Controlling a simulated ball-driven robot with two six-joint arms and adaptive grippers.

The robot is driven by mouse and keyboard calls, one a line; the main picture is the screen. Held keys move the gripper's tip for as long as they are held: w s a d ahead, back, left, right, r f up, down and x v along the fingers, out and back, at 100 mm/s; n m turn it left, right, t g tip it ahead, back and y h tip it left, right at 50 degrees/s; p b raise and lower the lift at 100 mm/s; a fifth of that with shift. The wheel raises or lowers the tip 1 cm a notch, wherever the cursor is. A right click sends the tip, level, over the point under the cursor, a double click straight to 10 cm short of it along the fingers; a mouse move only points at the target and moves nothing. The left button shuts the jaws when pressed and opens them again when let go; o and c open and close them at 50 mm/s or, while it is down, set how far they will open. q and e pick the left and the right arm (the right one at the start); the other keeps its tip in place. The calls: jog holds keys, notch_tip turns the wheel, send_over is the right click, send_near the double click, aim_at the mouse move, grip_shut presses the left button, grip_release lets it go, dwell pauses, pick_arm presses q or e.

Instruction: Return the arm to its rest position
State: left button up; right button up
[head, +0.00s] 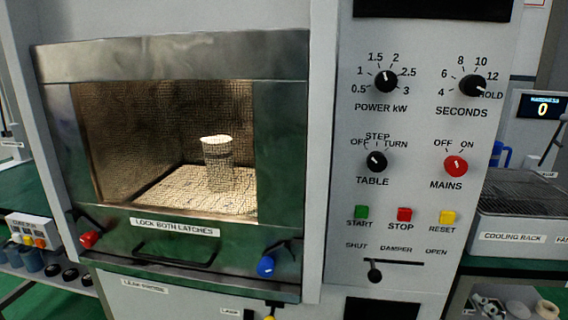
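Neither of my arms nor grippers shows in the head view. The microwave generator fills most of the view, with its door (170,62) shut. Behind the door's mesh window a pale cylinder (218,165) stands upright on a light plate in the lit chamber. A red-knobbed latch (89,239) is at the door's lower left and a blue-knobbed latch (266,266) at its lower right. The door handle (172,257) lies between them. Whether the latches are locked I cannot tell.
The control panel at right has a power knob (386,82), seconds knob (472,86), table knob (376,161), red mains knob (456,166) and damper lever (374,271). A cooling rack (520,215) stands at far right. A scale display (543,107) reads 0. Cups and a small box (30,230) are at far left.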

jog(key=s+f+m+g+b, duration=0.1)
jog(key=s+f+g, duration=0.1)
jog(key=s+f, duration=0.65)
jog(key=s+f+m+g+y+b, duration=0.1)
jog(key=s+f+g+b, duration=0.2)
jog(key=f, duration=1)
jog(key=s+f+m+g, duration=0.2)
jog(key=s+f, duration=0.5)
jog(key=f, duration=0.3)
jog(key=s+a+f+m+g, duration=0.1)
jog(key=s+f+g, duration=0.1)
jog(key=s, duration=0.5)
jog(key=s+a+f+m+g+y, duration=0.1)
jog(key=s+f+g, duration=0.1)
jog(key=s+f, duration=0.3)
jog(key=s+a+f+m+g+b, duration=0.1)
jog(key=s+f, duration=0.3)
jog(key=s, duration=0.7)
jog(key=shift+a+f+m+g+y, duration=0.2)
jog(key=shift+m+g+y, duration=0.1)
jog(key=shift+g+y, duration=0.1)
